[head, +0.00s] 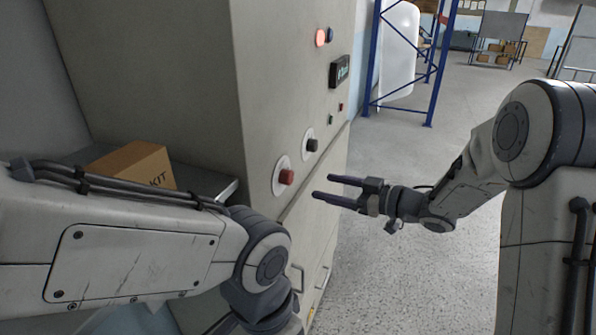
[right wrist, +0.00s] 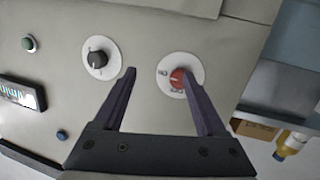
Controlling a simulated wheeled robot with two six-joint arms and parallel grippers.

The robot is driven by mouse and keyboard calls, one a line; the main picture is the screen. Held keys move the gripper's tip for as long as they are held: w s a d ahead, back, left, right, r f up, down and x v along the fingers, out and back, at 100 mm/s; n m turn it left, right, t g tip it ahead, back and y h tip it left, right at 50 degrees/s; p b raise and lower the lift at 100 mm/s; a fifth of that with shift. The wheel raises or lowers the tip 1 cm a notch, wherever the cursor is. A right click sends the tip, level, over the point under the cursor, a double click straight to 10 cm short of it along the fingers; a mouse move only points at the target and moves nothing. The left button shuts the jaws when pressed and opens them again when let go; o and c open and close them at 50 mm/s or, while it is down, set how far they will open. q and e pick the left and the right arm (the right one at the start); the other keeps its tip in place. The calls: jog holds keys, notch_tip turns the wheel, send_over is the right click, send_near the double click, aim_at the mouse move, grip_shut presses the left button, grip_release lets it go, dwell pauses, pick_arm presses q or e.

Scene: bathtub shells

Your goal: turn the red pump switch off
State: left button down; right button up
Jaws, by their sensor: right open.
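The red pump switch (head: 287,177) is a red knob on a round white plate on the front of a grey-beige cabinet. It also shows in the right wrist view (right wrist: 177,78), with small lettering on its plate; I cannot surely tell its setting. My right gripper (head: 322,186) is open and empty, a little to the right of the red switch in the head view. In the right wrist view its dark fingers (right wrist: 159,72) are spread, with the red knob near the tip of the right finger, apparently apart from it. My left arm crosses the lower left; its gripper is out of frame.
A black knob (head: 311,145) on a similar plate sits beside the red switch. Above are a small display (head: 340,71) and several buttons. A cardboard box (head: 134,165) stands on a shelf left of the cabinet (head: 290,80). The floor to the right is clear.

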aim_at(292, 179)
jog(key=a+g+y+p, duration=0.1)
jog(key=a, duration=0.1)
jog(key=a+r+n+y+p, duration=0.1)
jog(key=a, duration=0.1)
jog(key=a+g+y+p, duration=0.1)
jog(key=a, duration=0.2)
jog(key=shift+s+r+g+p, duration=0.1)
jog(key=shift+r+g+p, duration=0.2)
jog(key=shift+p, duration=0.05)
jog(key=shift+w+a+f, duration=0.1)
jog(key=shift+w+a, duration=0.1)
jog(key=shift+a, duration=0.2)
